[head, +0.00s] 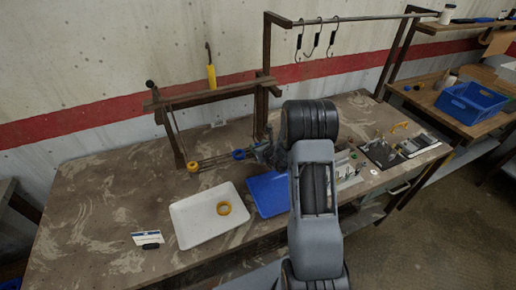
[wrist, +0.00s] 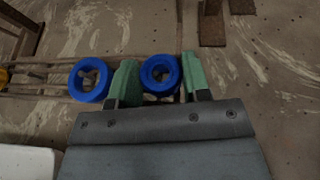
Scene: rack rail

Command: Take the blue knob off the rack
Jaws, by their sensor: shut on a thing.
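Two blue ring-shaped knobs show in the wrist view. My gripper (wrist: 160,82) has one green finger on each side of the right blue knob (wrist: 160,74) and is shut on it. This knob is at the rack's rails; I cannot tell whether it still touches them. The other blue knob (wrist: 89,80) sits on the rails just left of my left finger; it also shows in the head view (head: 238,154). The rack rails (head: 215,160) carry a yellow knob (head: 193,167) at their left end. In the head view my arm hides much of the gripper.
A white tray (head: 185,222) with a yellow ring (head: 224,208) lies in front of the rack. A blue tray (head: 268,205) is beside it, partly behind my arm. A wooden frame (head: 215,95) stands behind the rails. The table's left part is mostly clear.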

